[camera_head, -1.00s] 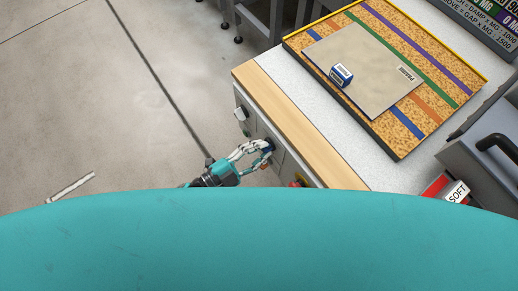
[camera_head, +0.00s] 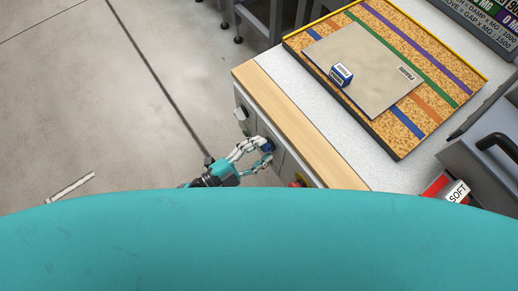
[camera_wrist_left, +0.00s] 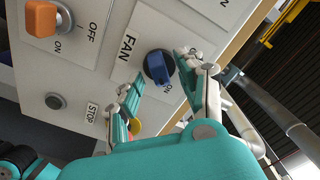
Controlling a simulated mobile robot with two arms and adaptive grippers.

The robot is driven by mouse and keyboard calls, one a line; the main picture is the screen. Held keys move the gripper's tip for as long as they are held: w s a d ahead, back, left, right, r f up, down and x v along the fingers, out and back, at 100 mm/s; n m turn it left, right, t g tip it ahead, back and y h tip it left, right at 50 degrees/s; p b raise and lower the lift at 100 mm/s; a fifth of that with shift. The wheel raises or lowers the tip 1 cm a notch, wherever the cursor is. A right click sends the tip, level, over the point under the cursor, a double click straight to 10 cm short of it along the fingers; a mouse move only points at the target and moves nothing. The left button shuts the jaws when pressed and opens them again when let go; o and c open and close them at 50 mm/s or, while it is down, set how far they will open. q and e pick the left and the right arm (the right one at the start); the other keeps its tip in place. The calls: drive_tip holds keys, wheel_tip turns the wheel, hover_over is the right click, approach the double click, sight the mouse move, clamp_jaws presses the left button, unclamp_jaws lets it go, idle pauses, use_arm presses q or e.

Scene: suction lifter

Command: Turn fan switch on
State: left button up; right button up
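In the head view the blue knob (camera_head: 267,146) is on the side of the bench. My left gripper (camera_wrist_left: 162,64) is open, with one finger on each side of the knob; whether the pads touch it I cannot tell. In the head view the left gripper (camera_head: 265,150) reaches the panel from the left. My right gripper is not in view.
An orange knob (camera_wrist_left: 42,18) with ON and OFF labels and a dark round button (camera_wrist_left: 54,101) share the panel. A red and yellow stop button (camera_head: 298,184) sits nearby.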

use_arm(q)
drive_tip(key=v, duration=1.2)
idle(0.4)
drive_tip(key=w+a+f+n+y, duration=0.1)
drive_tip(key=a+f+n+y, duration=0.45)
drive_tip(key=f, duration=0.75)
drive_tip(key=w+a+f+n+y, duration=0.1)
drive_tip(key=a+f+n+y, duration=0.5)
drive_tip(key=f, duration=0.6)
drive_tip(key=s+a+f+n+g+y, duration=0.1)
drive_tip(key=s+f+n+g, duration=0.2)
drive_tip(key=s+f, duration=0.5)
drive_tip(key=s+a+f+n+g+y, duration=0.1)
drive_tip(key=s+f+g, duration=0.5)
drive_tip(key=s, duration=0.8)
wheel_tip(320, 180, down, 3)
drive_tip(key=shift+r+n+g+y, duration=0.1)
drive_tip(key=shift+n+g+y, duration=0.35)
drive_tip(key=shift+n, duration=0.6)
